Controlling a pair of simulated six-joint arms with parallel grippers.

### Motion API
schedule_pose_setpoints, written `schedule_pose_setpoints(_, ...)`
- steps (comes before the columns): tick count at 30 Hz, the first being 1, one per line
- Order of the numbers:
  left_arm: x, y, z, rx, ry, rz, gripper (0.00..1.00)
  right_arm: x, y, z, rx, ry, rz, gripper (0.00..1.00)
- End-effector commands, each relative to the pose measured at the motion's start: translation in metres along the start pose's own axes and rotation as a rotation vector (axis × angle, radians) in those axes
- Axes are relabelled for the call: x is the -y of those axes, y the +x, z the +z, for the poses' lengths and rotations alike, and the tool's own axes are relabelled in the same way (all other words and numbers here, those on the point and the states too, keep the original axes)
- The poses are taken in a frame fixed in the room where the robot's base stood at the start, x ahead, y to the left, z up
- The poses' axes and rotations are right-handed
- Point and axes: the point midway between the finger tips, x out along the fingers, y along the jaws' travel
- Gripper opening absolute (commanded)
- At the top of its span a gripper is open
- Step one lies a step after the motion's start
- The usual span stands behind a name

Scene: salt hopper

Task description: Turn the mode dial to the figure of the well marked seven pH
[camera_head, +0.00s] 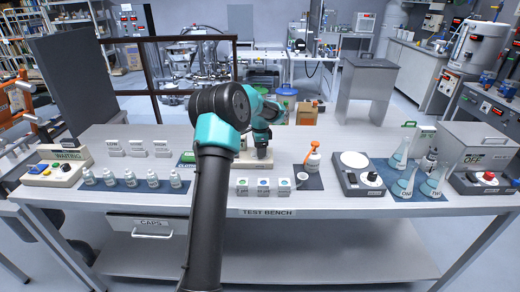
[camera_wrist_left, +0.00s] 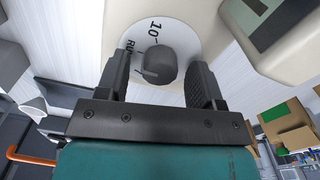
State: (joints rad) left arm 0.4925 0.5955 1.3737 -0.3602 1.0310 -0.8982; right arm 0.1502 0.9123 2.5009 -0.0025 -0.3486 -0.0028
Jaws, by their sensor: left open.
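The mode dial (camera_wrist_left: 155,66) is a dark grey round knob on a white disc, on a cream housing (camera_wrist_left: 190,12). A "10" and part of a word beginning "RU" show on the disc. A pale line marks the knob's lower left. My left gripper (camera_wrist_left: 161,68) is open, one finger on each side of the knob, with gaps visible. In the head view my left gripper (camera_head: 262,150) points down at the cream device (camera_head: 250,164), hiding the dial. Three small white wells (camera_head: 263,187) with coloured tops stand in front; their labels are too small to read. My right gripper is out of view.
A row of small bottles (camera_head: 121,179) stands on a dark mat at left. An orange-topped bottle (camera_head: 313,158), a white-plate device (camera_head: 357,173) and flasks (camera_head: 402,155) stand at right. The bench's front strip (camera_head: 340,207) is clear.

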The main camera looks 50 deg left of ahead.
Motion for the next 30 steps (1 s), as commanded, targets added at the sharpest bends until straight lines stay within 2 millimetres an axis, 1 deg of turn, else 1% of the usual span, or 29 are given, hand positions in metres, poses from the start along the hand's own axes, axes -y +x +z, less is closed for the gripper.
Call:
schedule_pose_setpoints(1, 0.0001, -0.0002, 0.0001, 0.0, 0.0, 0.0, 0.6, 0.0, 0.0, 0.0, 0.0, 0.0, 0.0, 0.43)
schedule_pose_setpoints(2, 0.0001, -0.0003, 0.0001, 0.0, 0.0, 0.0, 0.57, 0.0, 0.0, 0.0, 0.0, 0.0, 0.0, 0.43)
schedule_pose_setpoints(16, 0.0001, -0.0006, 0.0001, 0.0, 0.0, 0.0, 0.12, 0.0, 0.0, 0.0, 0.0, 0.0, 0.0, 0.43)
schedule_pose_setpoints(23, 0.0001, -0.0007, 0.0001, 0.0, -0.01, 0.0, 0.12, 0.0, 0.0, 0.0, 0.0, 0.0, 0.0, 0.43)
schedule_pose_setpoints(30, 0.0, -0.0007, 0.0001, 0.0, -0.077, 0.0, 0.12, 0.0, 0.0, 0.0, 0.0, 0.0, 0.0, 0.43)
